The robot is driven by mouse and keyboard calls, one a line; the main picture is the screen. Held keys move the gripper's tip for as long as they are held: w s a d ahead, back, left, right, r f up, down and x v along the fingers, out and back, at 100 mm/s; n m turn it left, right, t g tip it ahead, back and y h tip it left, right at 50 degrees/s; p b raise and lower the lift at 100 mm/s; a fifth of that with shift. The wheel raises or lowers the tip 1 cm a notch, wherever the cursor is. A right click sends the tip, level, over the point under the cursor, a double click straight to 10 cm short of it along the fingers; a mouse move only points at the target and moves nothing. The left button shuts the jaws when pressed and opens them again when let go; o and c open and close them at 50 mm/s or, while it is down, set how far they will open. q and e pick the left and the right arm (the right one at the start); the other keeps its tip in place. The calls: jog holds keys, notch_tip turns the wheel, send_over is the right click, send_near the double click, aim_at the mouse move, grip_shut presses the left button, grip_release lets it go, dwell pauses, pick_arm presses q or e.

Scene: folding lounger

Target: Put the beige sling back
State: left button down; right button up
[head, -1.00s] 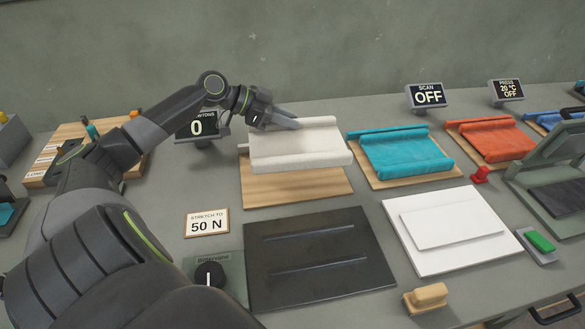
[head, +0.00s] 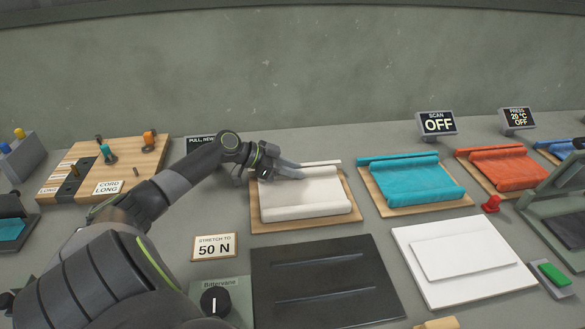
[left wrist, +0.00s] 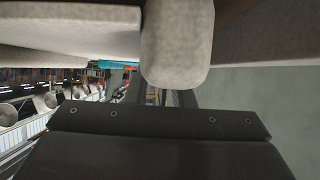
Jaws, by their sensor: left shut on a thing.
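The beige sling (head: 303,196) is the off-white cloth with a rolled edge at each end. It lies over its wooden board (head: 301,222), low on it or touching it; I cannot tell which. My left gripper (head: 283,174) is at its far left end and shut on the sling's far edge. In the left wrist view the pale rolled end of the sling (left wrist: 178,45) sits straight ahead of the gripper body. The fingertips are partly hidden by the cloth. My right gripper is not in view.
A teal sling (head: 410,180) and an orange sling (head: 497,168) lie on boards to the right. A black slotted plate (head: 325,280) and a white sheet (head: 463,255) are in front. A "STRETCH TO 50 N" card (head: 214,247) stands front left. A display stands behind my left arm.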

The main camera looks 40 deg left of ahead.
pick_arm(q)
jog(key=shift+f, duration=0.1)
jog(key=c, duration=1.5)
grip_release()
jog(key=shift+r, duration=0.2)
jog(key=v, duration=1.2)
jog(key=shift+s+f, duration=0.1)
